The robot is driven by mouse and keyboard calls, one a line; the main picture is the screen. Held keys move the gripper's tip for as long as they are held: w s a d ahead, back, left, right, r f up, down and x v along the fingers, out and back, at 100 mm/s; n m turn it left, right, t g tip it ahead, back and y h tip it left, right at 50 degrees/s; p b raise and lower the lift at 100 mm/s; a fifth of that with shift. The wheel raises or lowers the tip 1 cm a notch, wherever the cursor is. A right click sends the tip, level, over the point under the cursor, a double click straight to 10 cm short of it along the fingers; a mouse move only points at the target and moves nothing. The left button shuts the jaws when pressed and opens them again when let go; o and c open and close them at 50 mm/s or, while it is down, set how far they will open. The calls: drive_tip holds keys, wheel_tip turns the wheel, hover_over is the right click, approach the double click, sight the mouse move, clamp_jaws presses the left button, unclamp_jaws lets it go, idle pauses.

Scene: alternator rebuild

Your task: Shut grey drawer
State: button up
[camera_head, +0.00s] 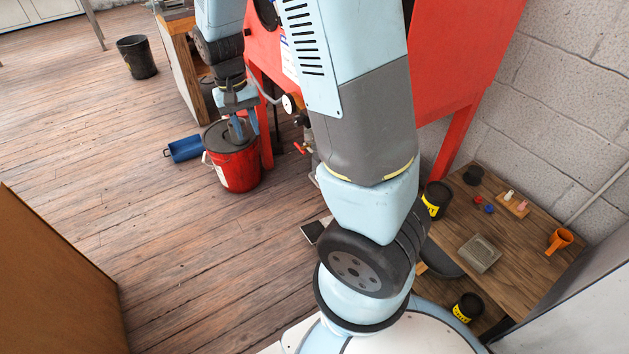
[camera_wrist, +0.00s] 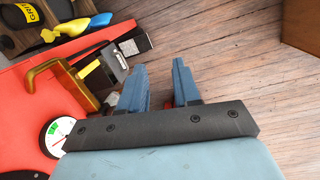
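I cannot clearly make out a grey drawer in either view. In the head view a wooden bench (camera_head: 176,40) with a greyish side panel stands at the top left, partly hidden by my arm and the red machine. My gripper (camera_wrist: 160,76) is open and empty in the wrist view, its two blue fingers apart with floorboards showing between them. In the head view my gripper (camera_head: 245,128) hangs in front of the red machine and overlaps the red bucket (camera_head: 236,167) with a dark top. I cannot tell how far above the bucket it is.
The red machine (camera_head: 441,45) stands close to my arm; its gauge (camera_wrist: 56,136) and brass handle (camera_wrist: 62,82) are beside my gripper. A blue container (camera_head: 184,149) lies on the floor, and a black bin (camera_head: 136,57) stands farther off. The floor at left is mostly clear.

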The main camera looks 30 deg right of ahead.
wheel_tip(320, 180, down, 14)
drive_tip(key=w+r+g+h, duration=0.1)
drive_tip(key=w+g+h, duration=0.1)
drive_tip(key=h, duration=0.1)
drive_tip(key=n+t+h, duration=0.2)
drive_tip(key=t+h, duration=0.2)
drive_tip(key=h, duration=0.8)
approach(313, 179)
drive_tip(key=d+f, duration=0.1)
drive_tip(key=d, duration=0.5)
drive_tip(key=d+f, duration=0.1)
drive_tip(key=d, duration=0.3)
drive_tip(key=shift+w+f, duration=0.15)
drive_tip(key=shift+f, duration=0.15)
drive_tip(key=shift+c, duration=0.5)
drive_tip(key=shift+a, duration=0.1)
clamp_jaws()
